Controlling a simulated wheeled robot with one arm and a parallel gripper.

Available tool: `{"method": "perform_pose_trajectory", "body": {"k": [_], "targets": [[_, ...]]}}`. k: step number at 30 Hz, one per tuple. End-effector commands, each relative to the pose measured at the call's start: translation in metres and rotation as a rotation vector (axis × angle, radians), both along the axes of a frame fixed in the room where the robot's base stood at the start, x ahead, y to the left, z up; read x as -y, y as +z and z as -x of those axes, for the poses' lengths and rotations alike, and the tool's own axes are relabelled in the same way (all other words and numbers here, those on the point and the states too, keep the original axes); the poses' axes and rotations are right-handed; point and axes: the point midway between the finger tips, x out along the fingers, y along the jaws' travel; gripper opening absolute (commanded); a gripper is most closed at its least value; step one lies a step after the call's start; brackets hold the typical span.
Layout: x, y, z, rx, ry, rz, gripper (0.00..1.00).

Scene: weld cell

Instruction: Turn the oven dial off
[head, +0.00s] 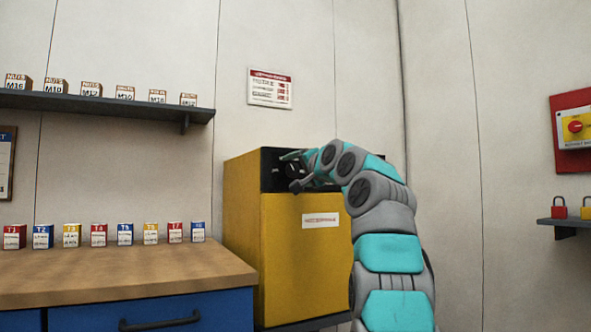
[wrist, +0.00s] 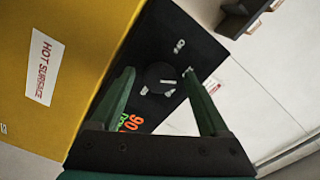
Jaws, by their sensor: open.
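The yellow oven (head: 290,235) stands against the back wall with a black control panel (head: 272,163) along its top. The round black dial (wrist: 152,78) is on this panel in the wrist view, with pale marks on and around it. My gripper (head: 289,171) is in front of the panel in the head view and partly covers it. In the wrist view my gripper (wrist: 158,72) is open, with one finger on each side of the dial. I cannot tell whether the fingers touch it. A display (wrist: 130,120) beside the dial shows a lit "90" and green text.
A wooden workbench (head: 110,272) with several small labelled boxes stands left of the oven. A shelf (head: 100,103) with more boxes hangs above it. A red panel with a yellow switch box (head: 575,127) and a shelf with padlocks (head: 559,208) are at right.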

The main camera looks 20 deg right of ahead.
Motion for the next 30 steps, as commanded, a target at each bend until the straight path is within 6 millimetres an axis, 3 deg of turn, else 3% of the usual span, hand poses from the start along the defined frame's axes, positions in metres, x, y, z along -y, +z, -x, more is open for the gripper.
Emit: {"method": "perform_pose_trajectory", "body": {"k": [5, 26, 30], "targets": [[-0.0001, -0.0003, 0.0001, 0.000, 0.000, 0.000, 0.79], [0.0000, -0.0006, 0.0000, -0.001, 0.000, 0.000, 0.01], [0.0001, -0.0008, -0.0001, -0.001, 0.000, 0.000, 0.00]]}}
